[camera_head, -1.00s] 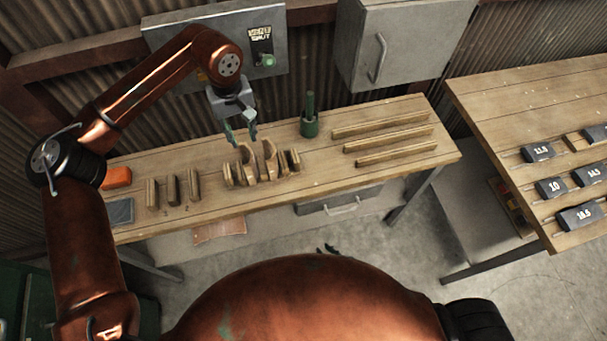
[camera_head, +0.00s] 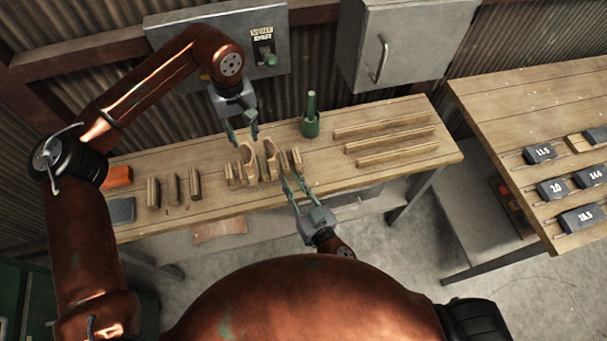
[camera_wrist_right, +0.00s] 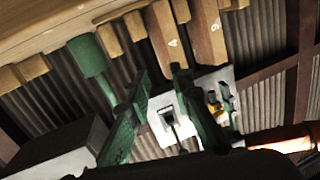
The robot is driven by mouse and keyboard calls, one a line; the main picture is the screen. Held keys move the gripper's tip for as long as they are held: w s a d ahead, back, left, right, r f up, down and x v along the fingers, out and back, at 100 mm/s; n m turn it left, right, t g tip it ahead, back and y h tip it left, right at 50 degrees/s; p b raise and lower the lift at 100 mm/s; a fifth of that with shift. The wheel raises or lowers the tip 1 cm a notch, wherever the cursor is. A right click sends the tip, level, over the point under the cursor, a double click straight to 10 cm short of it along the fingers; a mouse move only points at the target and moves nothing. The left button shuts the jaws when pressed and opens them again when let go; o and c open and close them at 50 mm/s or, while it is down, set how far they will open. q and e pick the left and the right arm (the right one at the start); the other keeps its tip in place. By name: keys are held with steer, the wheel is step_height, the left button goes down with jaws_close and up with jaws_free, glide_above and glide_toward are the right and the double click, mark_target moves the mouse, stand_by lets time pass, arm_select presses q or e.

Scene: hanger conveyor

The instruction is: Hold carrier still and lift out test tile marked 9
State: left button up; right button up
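A row of upright wooden pieces (camera_head: 271,160) stands mid-bench, two of them taller and curved. In the right wrist view, one wooden piece (camera_wrist_right: 165,35) bears a mark like 4. The neighbouring piece (camera_wrist_right: 208,35) bears a small mark, perhaps 9, too unclear to be sure. I cannot tell which part is the carrier. My left gripper (camera_head: 243,134) is open and empty, pointing down just behind and above the row. My right gripper (camera_head: 294,183) is open and empty at the bench's front edge, by the row's right end; its fingers also show in the wrist view (camera_wrist_right: 157,85).
Behind the row stands a green cylinder (camera_head: 310,118). Long wooden bars (camera_head: 385,133) lie to the right, short wooden blocks (camera_head: 173,190) and an orange block (camera_head: 118,176) to the left. A second table (camera_head: 520,100) with dark numbered blocks is at right.

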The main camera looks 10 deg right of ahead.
mark_target(297, 158)
steer(key=w+d+h, duration=0.1)
steer(key=w+d+m+g+h, duration=0.1)
steer(key=d+h, duration=0.1)
steer(key=shift+w+m+h, duration=0.1)
steer(key=shift+m+h, duration=0.2)
steer(key=shift+w+d+f+g+h, duration=0.1)
steer(key=shift+d+f+g+h, duration=0.2)
steer(key=shift+f+g, duration=0.25)
steer(key=x, duration=0.7)
steer(key=shift+w+f, duration=0.1)
steer(key=shift+w, duration=0.15)
steer(key=shift+c, duration=0.6)
jaws_close()
arm_select(q)
steer(key=shift+d, duration=0.1)
steer(key=shift+c, duration=0.3)
